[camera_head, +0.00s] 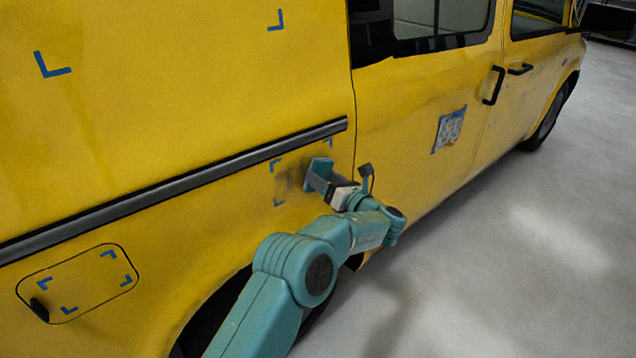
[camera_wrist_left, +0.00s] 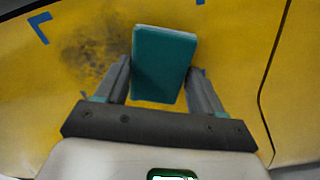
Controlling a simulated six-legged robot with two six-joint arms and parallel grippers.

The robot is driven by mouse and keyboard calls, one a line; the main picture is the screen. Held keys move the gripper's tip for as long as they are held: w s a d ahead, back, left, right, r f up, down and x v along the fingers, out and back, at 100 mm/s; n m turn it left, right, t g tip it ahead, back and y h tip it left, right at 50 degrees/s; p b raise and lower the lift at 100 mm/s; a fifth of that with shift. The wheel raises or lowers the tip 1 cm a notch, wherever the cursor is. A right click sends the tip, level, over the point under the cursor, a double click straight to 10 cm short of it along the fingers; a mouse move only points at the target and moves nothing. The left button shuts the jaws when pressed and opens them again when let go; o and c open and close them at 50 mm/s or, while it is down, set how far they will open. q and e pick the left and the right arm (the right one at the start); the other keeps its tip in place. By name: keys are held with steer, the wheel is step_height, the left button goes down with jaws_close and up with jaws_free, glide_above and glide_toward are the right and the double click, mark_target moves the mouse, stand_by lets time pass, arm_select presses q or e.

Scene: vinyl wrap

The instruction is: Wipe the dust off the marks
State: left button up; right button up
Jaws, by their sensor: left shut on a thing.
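My left gripper (camera_head: 318,180) reaches the yellow van's side below the dark rail. In the left wrist view the gripper (camera_wrist_left: 160,80) is shut on a teal block-like pad (camera_wrist_left: 163,62), which also shows in the head view (camera_head: 319,172). The pad is at or very near the panel; I cannot tell whether it touches. A dark dust smudge (camera_wrist_left: 95,58) lies left of the pad, and shows in the head view too (camera_head: 291,183). Blue corner marks (camera_wrist_left: 39,28) frame the dusty patch; one is at its upper left (camera_head: 276,165). My right gripper is not in view.
The van's side (camera_head: 220,70) fills the left and middle. More blue corner marks (camera_head: 52,65) sit higher up and on the fuel flap (camera_head: 85,285). A blue-and-white patterned patch (camera_head: 449,130) is on the door. Open grey floor (camera_head: 520,270) lies at right.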

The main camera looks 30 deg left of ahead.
mark_target(323, 165)
arm_select(q)
steer(key=shift+w+r, duration=0.1)
steer(key=shift+w, duration=0.1)
